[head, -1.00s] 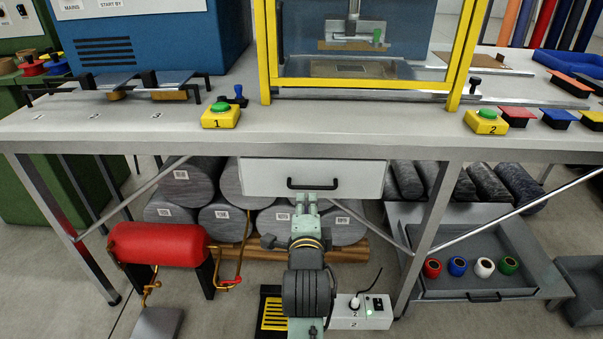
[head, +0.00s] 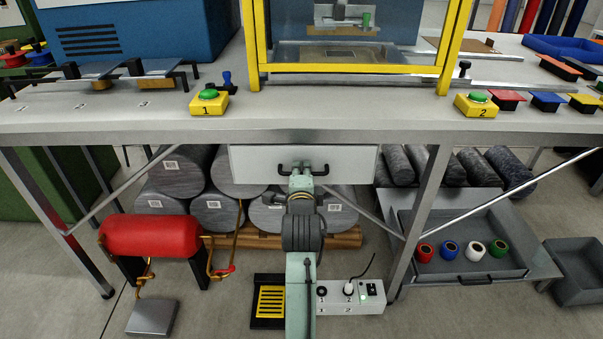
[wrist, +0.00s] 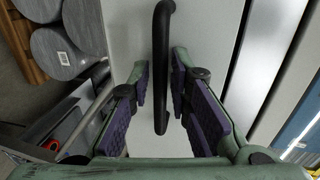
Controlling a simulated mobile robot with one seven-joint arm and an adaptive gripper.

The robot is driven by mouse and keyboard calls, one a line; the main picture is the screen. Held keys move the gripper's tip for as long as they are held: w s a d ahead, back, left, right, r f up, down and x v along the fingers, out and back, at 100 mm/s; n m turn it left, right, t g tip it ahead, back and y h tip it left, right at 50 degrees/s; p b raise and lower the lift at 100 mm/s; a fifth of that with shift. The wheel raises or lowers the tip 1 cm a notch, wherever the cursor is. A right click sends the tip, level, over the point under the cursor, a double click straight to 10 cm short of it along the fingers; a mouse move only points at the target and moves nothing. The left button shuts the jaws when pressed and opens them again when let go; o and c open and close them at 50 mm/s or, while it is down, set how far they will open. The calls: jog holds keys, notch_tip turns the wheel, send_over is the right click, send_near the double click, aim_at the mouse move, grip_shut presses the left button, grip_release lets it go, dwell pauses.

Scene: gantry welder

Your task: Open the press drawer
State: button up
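The press drawer (head: 254,164) is a pale grey front under the workbench, and it looks closed. Its black bar handle (head: 285,168) sits in the middle of the front. My gripper (head: 302,172) is at the handle in the head view, where the arm hides part of the bar. In the wrist view my gripper (wrist: 159,88) is open, with one purple-padded finger on each side of the handle (wrist: 160,50). Gaps show between both pads and the bar. The drawer front (wrist: 212,30) fills the middle of that view.
The workbench (head: 330,122) spans above the drawer, with a leg (head: 423,215) to the right. A red tank (head: 150,236) stands low left and grey rolls (head: 216,212) lie behind. A lower open drawer (head: 470,265) holds several coloured cups. A power box (head: 350,297) is on the floor.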

jog(key=shift+c, duration=0.2)
grip_shut()
dwell(0.5)
